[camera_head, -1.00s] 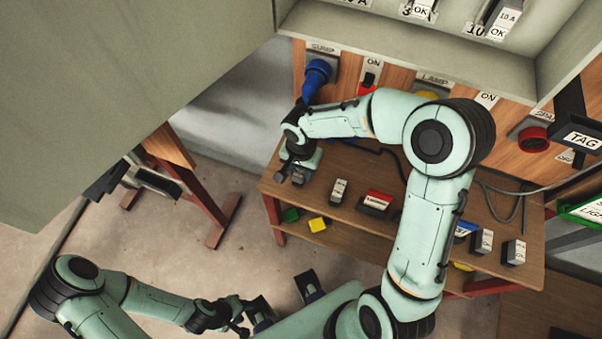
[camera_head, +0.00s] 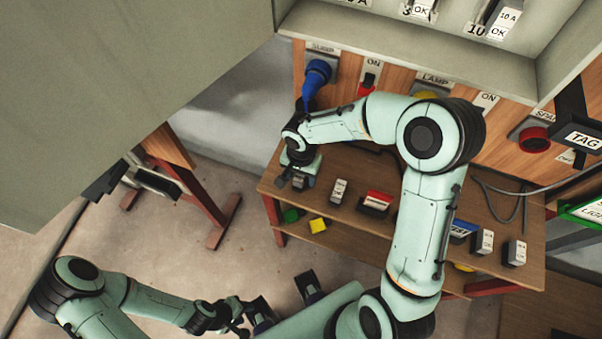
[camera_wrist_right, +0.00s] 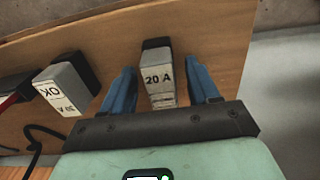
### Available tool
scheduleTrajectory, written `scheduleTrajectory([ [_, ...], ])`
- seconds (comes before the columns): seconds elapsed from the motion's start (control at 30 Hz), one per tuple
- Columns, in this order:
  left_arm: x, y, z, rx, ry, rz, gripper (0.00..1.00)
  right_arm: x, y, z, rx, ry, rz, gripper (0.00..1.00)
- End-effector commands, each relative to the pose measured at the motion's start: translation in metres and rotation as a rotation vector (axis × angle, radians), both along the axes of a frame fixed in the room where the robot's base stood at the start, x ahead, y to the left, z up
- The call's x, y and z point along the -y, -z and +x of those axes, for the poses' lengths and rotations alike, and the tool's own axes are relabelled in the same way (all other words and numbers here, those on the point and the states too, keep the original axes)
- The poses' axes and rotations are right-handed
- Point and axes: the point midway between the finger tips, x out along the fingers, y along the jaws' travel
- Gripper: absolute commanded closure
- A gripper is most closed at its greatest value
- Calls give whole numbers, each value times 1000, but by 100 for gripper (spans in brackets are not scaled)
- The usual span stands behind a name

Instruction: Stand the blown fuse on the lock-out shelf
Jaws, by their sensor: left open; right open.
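A grey fuse with a dark end, marked 20 A (camera_wrist_right: 158,78), is on the wooden bench (camera_head: 410,225). In the right wrist view it lies between the two blue fingers of my right gripper (camera_wrist_right: 160,92), with gaps at both sides. That gripper is open; in the head view my right gripper (camera_head: 296,184) is low over the bench's left end. Whether this fuse is blown I cannot tell. My left gripper (camera_head: 238,322) is open and away from the bench, near the bottom. I cannot tell which surface is the lock-out shelf.
A fuse marked OK (camera_wrist_right: 66,84) stands beside the 20 A fuse. The panel behind carries a blue plug (camera_head: 317,82) and switches. A TAG box (camera_head: 584,140) juts out at right.

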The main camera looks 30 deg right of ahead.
Motion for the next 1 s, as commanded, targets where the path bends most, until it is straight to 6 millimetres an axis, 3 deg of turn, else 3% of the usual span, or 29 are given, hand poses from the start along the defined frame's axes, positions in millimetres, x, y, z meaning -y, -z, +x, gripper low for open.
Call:
scheduleTrajectory([
  [0.5,0,-12,5,6,0,0,57,0,-101,1,6,0,0,40],
  [0.7,0,-13,5,7,0,0,57,0,-117,1,4,-1,0,40],
  [1.0,0,-13,5,6,0,0,57,0,-119,0,1,-1,0,40],
])
